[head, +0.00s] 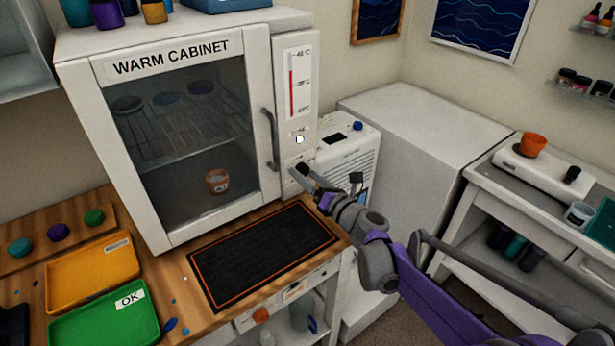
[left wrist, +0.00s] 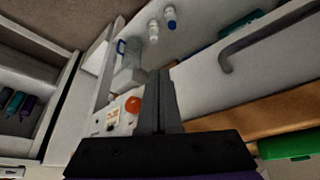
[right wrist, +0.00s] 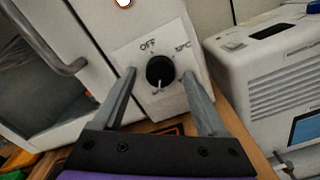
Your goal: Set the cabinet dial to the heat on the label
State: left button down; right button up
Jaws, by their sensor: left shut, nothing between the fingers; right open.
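The warm cabinet (head: 75,75) stands on the wooden bench with its glass door shut. Its black dial (right wrist: 160,72) is on the lower front panel. The scale shows OFF at upper left and a degree mark at right; the dial's pale mark points roughly down. My right gripper (right wrist: 160,84) is open, its fingers on either side of the dial; contact cannot be told. In the head view it largely hides the dial. A labelled orange cup (head: 217,182) is inside the cabinet; its writing is too small to read. My left gripper (left wrist: 158,78) is shut and empty.
A thermometer strip (head: 291,85) with a red column and a small lit lamp (head: 299,139) are above the dial. A white machine (head: 345,150) stands close right. The door handle (head: 270,139) is left of the dial. A black mat (head: 262,255) lies in front.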

jog(key=v, duration=1.1)
jog(key=shift+w+a, duration=0.1)
jog(key=s+f+n+g+h+p, duration=0.25)
jog(key=s+n+g+p, duration=0.3)
jog(key=s+n, duration=1.1)
jog(key=s+d+f+n+g+h+p, duration=0.3)
jog(key=s+d+n+h, duration=0.5)
jog(key=n, duration=1)
jog(key=s+d+p, duration=0.1)
jog(key=s+d, duration=0.2)
jog(key=s, duration=0.1)
jog(key=shift+s+d+g, duration=0.25)
jog(key=shift+s+g, duration=0.05)
jog(key=shift+g, duration=0.05)
